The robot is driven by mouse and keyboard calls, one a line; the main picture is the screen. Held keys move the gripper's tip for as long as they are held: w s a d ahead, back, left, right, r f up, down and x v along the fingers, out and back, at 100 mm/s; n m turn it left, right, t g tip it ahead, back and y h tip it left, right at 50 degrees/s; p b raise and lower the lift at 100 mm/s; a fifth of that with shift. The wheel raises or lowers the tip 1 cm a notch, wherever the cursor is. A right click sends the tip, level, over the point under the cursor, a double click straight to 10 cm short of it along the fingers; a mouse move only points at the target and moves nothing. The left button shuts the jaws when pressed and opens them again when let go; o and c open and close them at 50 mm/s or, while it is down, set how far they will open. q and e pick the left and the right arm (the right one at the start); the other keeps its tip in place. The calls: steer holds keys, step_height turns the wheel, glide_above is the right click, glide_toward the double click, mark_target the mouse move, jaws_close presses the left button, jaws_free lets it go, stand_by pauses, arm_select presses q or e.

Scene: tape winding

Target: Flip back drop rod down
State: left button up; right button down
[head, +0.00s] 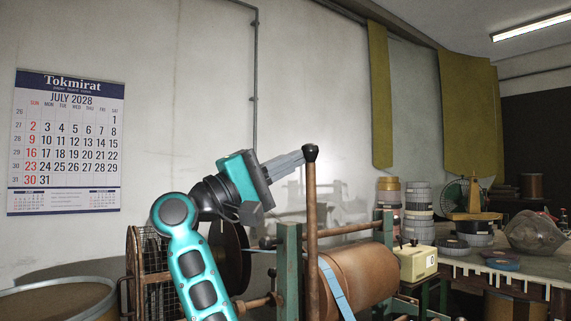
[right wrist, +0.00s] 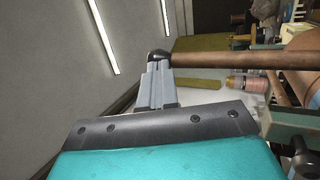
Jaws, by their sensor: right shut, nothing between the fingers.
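The back drop rod (head: 311,220) is a brown rod with a black knob on its end. It stands upright at the front of the winding machine in the head view. In the right wrist view the rod (right wrist: 240,59) runs from the fingertips to the right edge. My right gripper (head: 300,157) is teal with grey fingers. Its fingers are shut with nothing between them, tips close beside the black knob. The right wrist view shows the fingertips (right wrist: 158,68) at the knob; whether they touch it I cannot tell. My left gripper is not in view.
The machine has a green frame post (head: 290,270), a large brown roll (head: 358,277) and a yellow counter box (head: 416,263). A wire-guarded wheel (head: 152,270) stands left of it. A drum (head: 70,300) is at lower left. A cluttered table (head: 490,265) lies at right.

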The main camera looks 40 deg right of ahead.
mark_target(311, 159)
steer(key=shift+d, duration=0.1)
steer(key=d+y, duration=0.2)
steer(key=d, duration=0.1)
steer(key=d+p, duration=0.1)
steer(key=shift+s+d+r+n+t+y, duration=0.3)
steer(key=shift+d+r+t+y, duration=0.05)
steer(key=shift+d+t+y, duration=0.05)
steer(key=s+d+f+t+y+p, duration=0.1)
steer(key=d+f+y, duration=0.15)
steer(key=d, duration=0.75)
steer(key=s+d+f+y+p, duration=0.1)
steer(key=d+f+y+p, duration=0.15)
steer(key=d, duration=0.75)
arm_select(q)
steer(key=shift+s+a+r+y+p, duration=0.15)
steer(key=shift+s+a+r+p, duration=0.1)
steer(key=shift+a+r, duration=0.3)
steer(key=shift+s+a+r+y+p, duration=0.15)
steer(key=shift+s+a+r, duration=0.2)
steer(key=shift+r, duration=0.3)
arm_select(e)
steer(key=s+d+f+n+t+y, duration=0.1)
steer(key=d+f+y, duration=0.3)
steer(key=d+f, duration=1.1)
steer(key=shift+s+d+f, duration=0.15)
steer(key=shift+s+f, duration=0.3)
steer(key=shift+f, duration=0.5)
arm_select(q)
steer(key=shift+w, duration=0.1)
